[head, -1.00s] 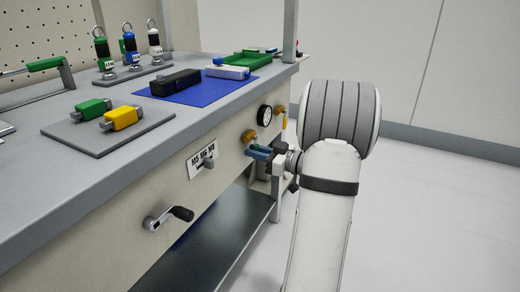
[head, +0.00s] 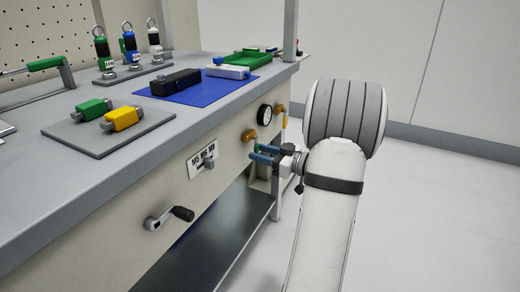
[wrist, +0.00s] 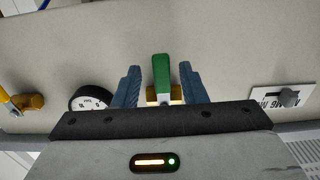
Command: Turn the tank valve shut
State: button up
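A valve with a green lever handle (wrist: 161,78) and a brass body (wrist: 154,97) is on the bench's front panel. In the head view its brass part (head: 249,136) shows just beyond my fingers. My gripper (wrist: 161,84) is open, with one blue finger on each side of the green handle and a gap on both sides. The handle runs lengthwise between the fingers. In the head view my gripper (head: 258,153) is at the panel. A second valve with a yellow handle (wrist: 10,100) is further left in the wrist view. No label naming the tank valve is readable.
A round gauge (head: 265,115) sits close beside the green-handled valve. A labelled selector switch (head: 208,162) and a crank handle (head: 170,216) stick out of the same panel. The bench top (head: 65,180) holds several parts. The floor at right is clear.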

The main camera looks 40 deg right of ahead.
jog(key=p+v, duration=0.1)
jog(key=v, duration=0.4)
jog(key=shift+s+d, duration=0.15)
jog(key=shift+s, duration=0.15)
jog(key=shift+s, duration=0.1)
dwell(0.4)
